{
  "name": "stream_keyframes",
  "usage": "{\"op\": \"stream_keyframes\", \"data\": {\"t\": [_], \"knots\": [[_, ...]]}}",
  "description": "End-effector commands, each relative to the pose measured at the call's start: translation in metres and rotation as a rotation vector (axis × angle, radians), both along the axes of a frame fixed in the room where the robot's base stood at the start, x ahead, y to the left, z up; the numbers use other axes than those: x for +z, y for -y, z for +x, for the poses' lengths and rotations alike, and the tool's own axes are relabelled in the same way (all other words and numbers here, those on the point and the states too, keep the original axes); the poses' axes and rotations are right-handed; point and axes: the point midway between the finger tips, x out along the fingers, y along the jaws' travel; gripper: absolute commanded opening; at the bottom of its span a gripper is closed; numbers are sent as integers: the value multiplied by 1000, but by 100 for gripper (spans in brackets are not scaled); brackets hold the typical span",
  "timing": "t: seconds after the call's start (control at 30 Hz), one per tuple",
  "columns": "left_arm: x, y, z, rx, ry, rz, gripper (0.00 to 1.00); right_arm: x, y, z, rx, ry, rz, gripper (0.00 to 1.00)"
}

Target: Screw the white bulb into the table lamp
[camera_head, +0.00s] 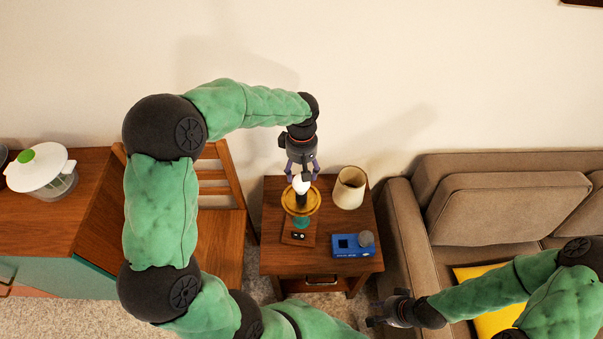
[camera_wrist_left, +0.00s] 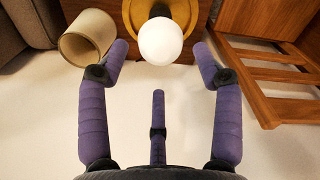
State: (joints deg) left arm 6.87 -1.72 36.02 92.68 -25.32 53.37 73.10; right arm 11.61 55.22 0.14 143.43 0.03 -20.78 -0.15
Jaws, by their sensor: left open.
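The white bulb (camera_head: 301,185) is upright on the dark socket at the top of the table lamp, above its brass disc (camera_head: 287,203). How far it sits in the socket cannot be told. The lamp's wooden base (camera_head: 290,234) stands on the side table. My left gripper (camera_head: 301,175) points down over the bulb. In the left wrist view the bulb (camera_wrist_left: 160,42) lies between its open purple fingers (camera_wrist_left: 160,62), with a gap on both sides. My right gripper (camera_head: 376,313) is low at the right, away from the lamp; its jaws are unclear.
A cream lampshade (camera_head: 349,190) and a blue box (camera_head: 350,250) with a grey round part stand on the side table (camera_head: 272,262), right of the lamp. A brown sofa (camera_head: 500,215) is to the right, a wooden chair (camera_head: 222,235) to the left.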

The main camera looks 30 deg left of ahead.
Motion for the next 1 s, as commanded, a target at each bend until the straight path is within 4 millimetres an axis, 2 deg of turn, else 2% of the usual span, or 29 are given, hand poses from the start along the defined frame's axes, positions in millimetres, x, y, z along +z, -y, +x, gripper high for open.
{"op": "stream_keyframes", "data": {"t": [0.1,0.2,0.43,1.0], "knots": [[-2,0,0,171,4,-2,66,-8,0,0,0,0,0,31],[-2,1,-1,264,2,-2,66,-10,0,0,0,0,0,31],[-10,1,-1,320,0,-2,66,-14,0,0,0,0,0,31],[-96,1,-1,318,-2,-3,66,-42,0,0,0,0,0,31]]}}
